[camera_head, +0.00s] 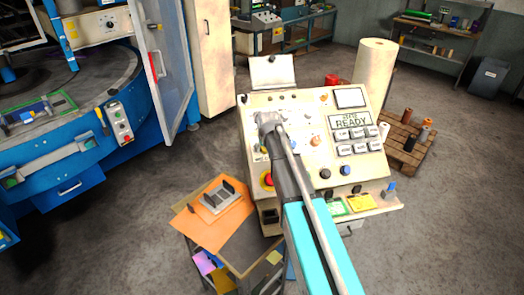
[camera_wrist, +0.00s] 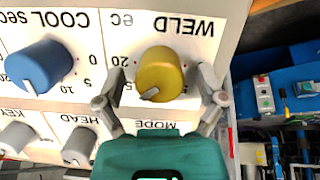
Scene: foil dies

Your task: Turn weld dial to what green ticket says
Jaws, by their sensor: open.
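The weld dial, a yellow knob (camera_wrist: 160,74) under upside-down "WELD sec" lettering, shows in the wrist view. Its dark pointer line faces the lower left. My gripper (camera_wrist: 163,84) is open, with one finger on each side of the knob; contact cannot be told. In the head view my gripper (camera_head: 267,121) is over the left part of the sloped control panel (camera_head: 300,102) and hides the dial. A green-edged ticket (camera_head: 337,207) lies on the panel's front ledge; its writing is too small to read.
A blue COOL knob (camera_wrist: 40,65) and grey KEY (camera_wrist: 15,138) and HEAD (camera_wrist: 80,145) knobs sit nearby. A yellow ticket (camera_head: 361,202) lies beside the green one. A red stop button (camera_head: 267,180) is at the panel's lower left. The display (camera_head: 350,120) reads "READY".

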